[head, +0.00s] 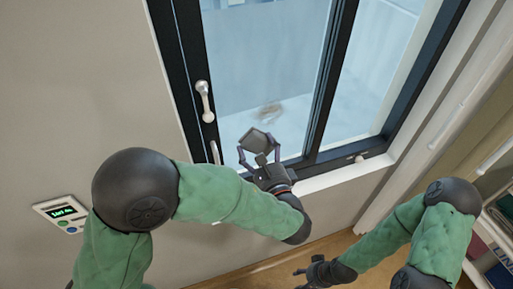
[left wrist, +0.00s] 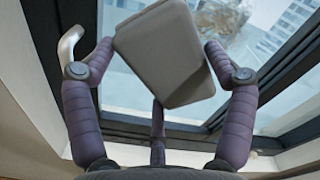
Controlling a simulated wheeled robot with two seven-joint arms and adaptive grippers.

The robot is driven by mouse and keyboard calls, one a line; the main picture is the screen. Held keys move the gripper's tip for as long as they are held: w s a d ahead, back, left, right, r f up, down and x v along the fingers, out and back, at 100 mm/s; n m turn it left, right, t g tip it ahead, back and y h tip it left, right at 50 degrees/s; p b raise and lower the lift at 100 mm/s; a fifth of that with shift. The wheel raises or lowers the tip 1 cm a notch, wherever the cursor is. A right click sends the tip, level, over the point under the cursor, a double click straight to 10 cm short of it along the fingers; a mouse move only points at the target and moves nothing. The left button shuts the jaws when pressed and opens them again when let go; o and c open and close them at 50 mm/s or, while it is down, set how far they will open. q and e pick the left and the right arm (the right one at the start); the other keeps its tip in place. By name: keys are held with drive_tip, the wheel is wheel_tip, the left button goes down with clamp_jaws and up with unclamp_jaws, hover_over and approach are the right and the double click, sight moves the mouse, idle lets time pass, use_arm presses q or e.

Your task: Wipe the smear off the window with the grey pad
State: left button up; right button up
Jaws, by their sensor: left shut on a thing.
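The grey pad (head: 257,140) is held in my left gripper (head: 258,152), in front of the lower part of the window (head: 245,60). In the left wrist view the pad (left wrist: 165,55) sits tilted between the fingers of the left gripper (left wrist: 160,70). A brownish smear (head: 269,112) is on the glass, just above and right of the pad in the head view. It also shows in the left wrist view (left wrist: 222,18), beyond the pad's upper right corner. I cannot tell whether the pad touches the glass. My right gripper (head: 306,272) is low at the bottom; its fingers are too small to read.
The dark window frame has a pale handle (head: 205,100) on its left side. A white sill (head: 345,174) runs below. A wall panel with a green display (head: 62,212) is at the lower left. Shelves (head: 497,225) stand at the right edge.

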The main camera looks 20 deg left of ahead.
sight(247, 125)
use_arm(q)
drive_tip(key=shift+x, duration=2.8)
drive_tip(key=shift+x, duration=0.9)
drive_tip(key=shift+b, duration=0.3)
